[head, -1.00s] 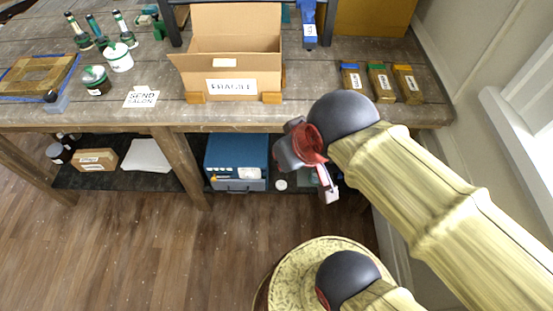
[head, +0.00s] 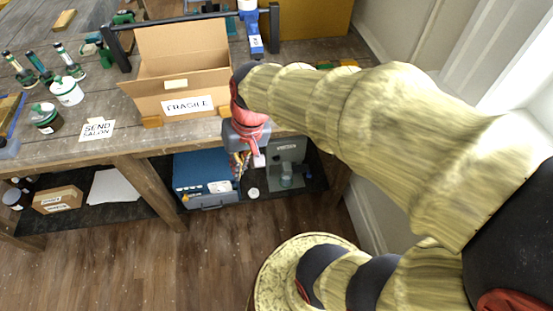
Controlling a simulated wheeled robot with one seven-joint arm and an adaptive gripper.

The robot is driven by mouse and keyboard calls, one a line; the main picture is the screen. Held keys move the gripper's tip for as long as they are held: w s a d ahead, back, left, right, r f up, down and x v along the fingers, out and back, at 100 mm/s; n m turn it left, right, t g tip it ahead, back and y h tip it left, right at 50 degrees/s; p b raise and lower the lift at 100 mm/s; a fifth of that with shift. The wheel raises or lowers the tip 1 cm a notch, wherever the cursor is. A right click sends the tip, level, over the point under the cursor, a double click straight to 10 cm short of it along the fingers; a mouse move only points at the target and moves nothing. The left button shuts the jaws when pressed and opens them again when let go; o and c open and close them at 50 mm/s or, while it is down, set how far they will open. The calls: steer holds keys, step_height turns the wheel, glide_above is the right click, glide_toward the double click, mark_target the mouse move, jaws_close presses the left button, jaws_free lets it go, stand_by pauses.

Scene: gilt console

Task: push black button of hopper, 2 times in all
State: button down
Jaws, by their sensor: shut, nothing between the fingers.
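A blue and white upright device (head: 251,32) with a small white label stands at the back of the workbench, beside a dark metal frame; it may be the hopper, but I cannot tell for sure. I cannot make out a black button on it. My gripper (head: 258,162) hangs pointing down in front of the bench's front edge, right of the cardboard box, well nearer to me than the blue device. It is shut and empty. My arm crosses from the right and hides part of the bench top.
An open cardboard box (head: 185,85) marked FRAGILE stands left of my gripper. A blue box (head: 203,172) and a grey-green device (head: 286,168) sit on the lower shelf. A wall bounds the right.

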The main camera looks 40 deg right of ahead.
mark_target(277, 159)
steer(key=w+d+f+m+y+p, duration=0.1)
steer(key=d+f+m+y, duration=0.25)
steer(key=f, duration=0.45)
steer(key=d+f+m+g+y+p, duration=0.1)
steer(key=d+f+m+y+p, duration=0.15)
steer(key=f+m, duration=0.45)
steer(key=w+d+f+m+y+p, duration=0.1)
steer(key=d+f+m+y, duration=0.15)
steer(key=f, duration=0.75)
steer(key=w+d+f+m+t+h, duration=0.1)
steer(key=w+d+f+m+t, duration=0.35)
steer(key=f+m, duration=0.2)
steer(key=w+d+f+m+t+h, duration=0.1)
steer(key=w+d+f+m+t, duration=0.35)
steer(key=f, duration=0.35)
steer(key=d+f+m+t+h, duration=0.1)
steer(key=d+f+m+h, duration=0.2)
steer(key=f, duration=0.3)
steer(key=d+f+m+t+h+p, duration=0.1)
steer(key=d+f+m+h, duration=0.3)
steer(key=d+f+m, duration=0.1)
step_height(277, 159, down, 2)
steer(key=shift+s+d+m, duration=0.35)
steer(key=shift+s+m, duration=0.1)
steer(key=shift+m, duration=0.25)
steer(key=shift+w+d, duration=0.1)
steer(key=w+d+b, duration=0.2)
steer(key=w+d, duration=0.2)
steer(key=w, duration=0.3)
steer(key=shift+w+d, duration=0.2)
